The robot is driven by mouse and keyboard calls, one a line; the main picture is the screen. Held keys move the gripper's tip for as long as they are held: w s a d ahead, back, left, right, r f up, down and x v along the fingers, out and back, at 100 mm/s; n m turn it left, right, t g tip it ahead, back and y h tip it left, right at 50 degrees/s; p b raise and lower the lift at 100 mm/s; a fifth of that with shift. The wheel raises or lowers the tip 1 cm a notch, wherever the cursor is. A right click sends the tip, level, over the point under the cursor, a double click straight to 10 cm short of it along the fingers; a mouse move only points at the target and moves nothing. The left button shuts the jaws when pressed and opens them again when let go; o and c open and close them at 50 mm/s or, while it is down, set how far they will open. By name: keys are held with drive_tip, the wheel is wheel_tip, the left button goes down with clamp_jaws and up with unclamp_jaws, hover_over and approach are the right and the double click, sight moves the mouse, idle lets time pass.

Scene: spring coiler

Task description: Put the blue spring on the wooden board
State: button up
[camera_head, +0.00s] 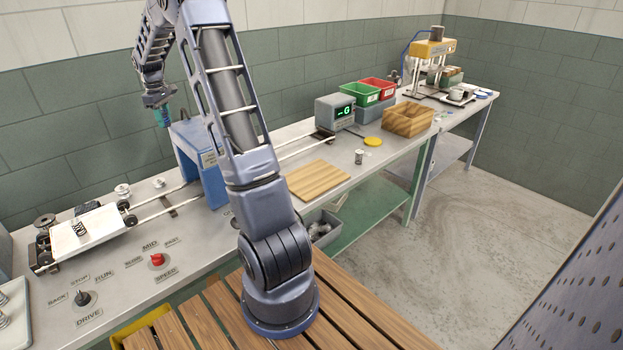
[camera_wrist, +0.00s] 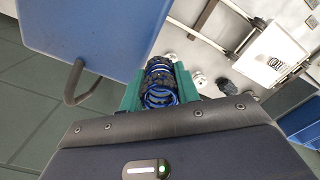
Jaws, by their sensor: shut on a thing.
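The blue spring (camera_wrist: 160,84) is held between the green fingers of my gripper (camera_wrist: 158,88) in the wrist view. In the head view my gripper (camera_head: 162,112) is at the upper left, raised above the bench beside the blue machine housing. The spring is too small to make out clearly there. The wooden board (camera_head: 318,180) lies flat on the bench near its front edge, to the right of my arm. Its visible top is bare. The board does not show in the wrist view.
The blue housing (camera_head: 196,150) stands over the rails, close to my gripper. A white carriage (camera_head: 84,232) with a dark spring on it is at left. A small metal spring (camera_head: 359,157), yellow disc (camera_head: 373,142) and wooden box (camera_head: 408,120) are right of the board.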

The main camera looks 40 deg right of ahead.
drive_tip(key=shift+m, duration=0.9)
drive_tip(key=s+d, duration=0.1)
drive_tip(key=d, duration=0.3)
drive_tip(key=s+d, duration=0.2)
drive_tip(key=d, duration=0.3)
drive_tip(key=s+d, duration=0.1)
drive_tip(key=d, duration=0.3)
drive_tip(key=shift+s+d, duration=0.25)
drive_tip(key=shift+d, duration=0.05)
drive_tip(key=s+d+m, duration=0.2)
drive_tip(key=s+d, duration=0.6)
drive_tip(key=d, duration=0.6)
drive_tip(key=m, duration=0.4)
hover_over(313, 177)
wheel_tip(313, 177, down, 21)
drive_tip(key=shift+s+f, duration=0.1)
drive_tip(key=shift+f, duration=2.35)
drive_tip(key=shift+f, duration=0.15)
drive_tip(key=o, duration=0.8)
drive_tip(key=shift+c, duration=0.2)
drive_tip(key=shift+o, duration=1.1)
